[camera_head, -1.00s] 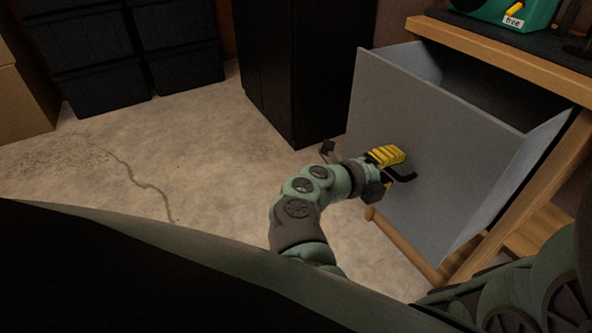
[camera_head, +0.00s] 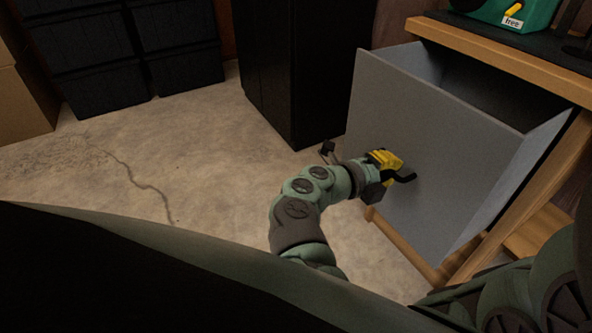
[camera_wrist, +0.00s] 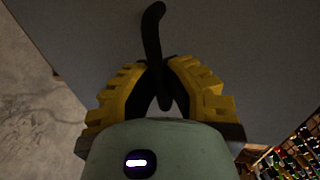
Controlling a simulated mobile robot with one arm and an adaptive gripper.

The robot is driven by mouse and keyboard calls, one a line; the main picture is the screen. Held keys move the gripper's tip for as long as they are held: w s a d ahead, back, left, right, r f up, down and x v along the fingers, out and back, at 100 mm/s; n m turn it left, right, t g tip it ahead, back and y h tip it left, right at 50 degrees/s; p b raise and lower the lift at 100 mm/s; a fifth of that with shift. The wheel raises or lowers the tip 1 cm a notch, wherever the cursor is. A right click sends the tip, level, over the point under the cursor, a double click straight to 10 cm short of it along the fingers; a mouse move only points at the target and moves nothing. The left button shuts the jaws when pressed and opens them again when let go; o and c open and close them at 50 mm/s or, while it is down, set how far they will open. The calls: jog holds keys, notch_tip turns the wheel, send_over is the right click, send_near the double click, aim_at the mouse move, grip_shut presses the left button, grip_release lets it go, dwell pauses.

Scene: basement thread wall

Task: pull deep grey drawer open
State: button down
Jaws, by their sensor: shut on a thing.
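The deep grey drawer (camera_head: 440,140) stands pulled out from a wooden bench at the right, with its dark inside showing from above. Its grey front also fills the top of the wrist view (camera_wrist: 235,50). A black curved handle (camera_head: 405,178) sticks out from the drawer front, and in the wrist view the handle (camera_wrist: 153,30) runs down between the fingers. My gripper (camera_head: 388,165) has yellow ribbed fingers at the handle. In the wrist view my gripper (camera_wrist: 162,72) is shut on the handle, the fingertips meeting around it.
The wooden bench (camera_head: 480,48) carries a green box (camera_head: 500,12) labelled "free". A black cabinet (camera_head: 305,70) stands left of the drawer. Dark bins (camera_head: 100,90) and a cardboard box (camera_head: 25,105) stand at the back left. The concrete floor (camera_head: 190,140) between is clear.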

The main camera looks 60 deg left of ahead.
jog(key=v, duration=0.2)
jog(key=f+v, duration=0.1)
jog(key=v, duration=0.2)
dwell(0.3)
jog(key=c, duration=1)
grip_release()
jog(key=shift+s, duration=0.1)
jog(key=v, duration=1.2)
jog(key=shift+r, duration=0.1)
